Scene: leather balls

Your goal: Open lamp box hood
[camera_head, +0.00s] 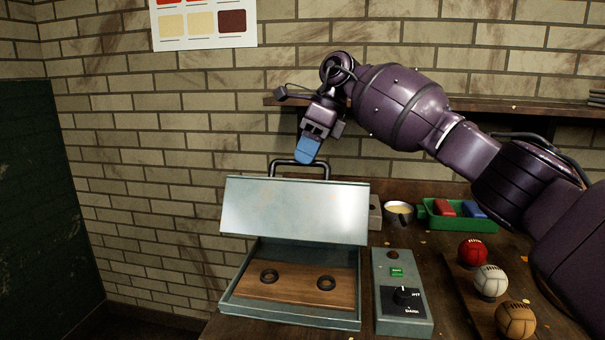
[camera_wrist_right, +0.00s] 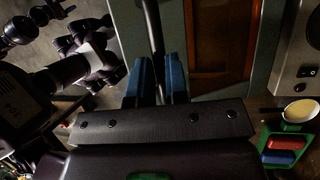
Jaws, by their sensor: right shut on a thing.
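The lamp box stands on the table with its pale metal hood (camera_head: 295,208) raised and tilted above the tray-like base (camera_head: 290,316). Inside the base is a wooden panel (camera_head: 298,285) with two dark rings. A black bar handle (camera_head: 326,171) stands up at the hood's top edge. My right gripper (camera_head: 305,152) comes from above with its blue fingers at that handle. In the right wrist view my right gripper (camera_wrist_right: 159,82) is shut on the dark handle bar (camera_wrist_right: 153,30), one blue finger on each side. My left gripper is not in view.
Right of the box is a control unit (camera_head: 402,312) with a knob and green label. Red (camera_head: 472,252), white (camera_head: 490,280) and tan (camera_head: 515,319) balls lie further right. A cup (camera_head: 399,209) and a green tray (camera_head: 460,222) with red and blue blocks stand behind. A shelf (camera_head: 450,104) crosses the brick wall.

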